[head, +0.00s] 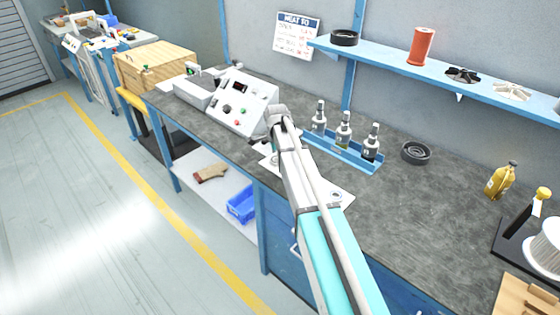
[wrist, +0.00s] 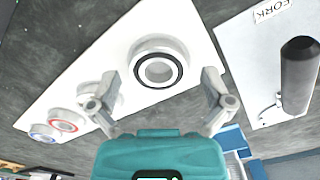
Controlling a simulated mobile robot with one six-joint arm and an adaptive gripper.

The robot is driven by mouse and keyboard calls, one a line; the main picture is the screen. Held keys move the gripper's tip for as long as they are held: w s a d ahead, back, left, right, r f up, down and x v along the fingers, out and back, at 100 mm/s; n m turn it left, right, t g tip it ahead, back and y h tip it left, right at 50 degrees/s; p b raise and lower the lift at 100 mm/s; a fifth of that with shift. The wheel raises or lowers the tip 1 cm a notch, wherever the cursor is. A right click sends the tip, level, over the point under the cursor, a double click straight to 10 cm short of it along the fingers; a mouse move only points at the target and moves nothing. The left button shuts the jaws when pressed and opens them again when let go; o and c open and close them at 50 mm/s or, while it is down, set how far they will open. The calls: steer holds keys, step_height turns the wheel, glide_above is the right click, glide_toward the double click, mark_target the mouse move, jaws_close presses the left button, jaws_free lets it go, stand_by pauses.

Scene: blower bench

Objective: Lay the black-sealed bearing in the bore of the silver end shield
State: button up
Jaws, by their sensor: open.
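The black-sealed bearing (wrist: 139,70), a pale ring with a black band around its hole, sits on a white board (wrist: 195,28) in the wrist view. My gripper (wrist: 161,82) is open and empty. Its fingertips show either side of the bearing's near edge, and I see no contact. In the head view my arm hides the gripper and part of the white board. I cannot make out the silver end shield for sure. A small round part (head: 336,195) on a white surface right of my arm is too small to identify.
On the board are a plain pale ring (wrist: 88,97), a red-banded ring (wrist: 62,125) and a blue-banded ring (wrist: 41,132). A dark-handled tool (wrist: 299,70) lies on a labelled sheet. Bottles stand in a blue tray (head: 330,150); a black ring (head: 416,153) lies beyond.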

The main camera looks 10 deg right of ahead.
steer(key=c, duration=1.2)
steer(key=shift+r, duration=0.2)
steer(key=shift+r+p, duration=0.75)
steer(key=shift+p, duration=0.25)
steer(key=s+r+p, duration=1.1)
steer(key=s, duration=0.3)
steer(key=shift+d, duration=0.2)
steer(key=shift+s, duration=0.2)
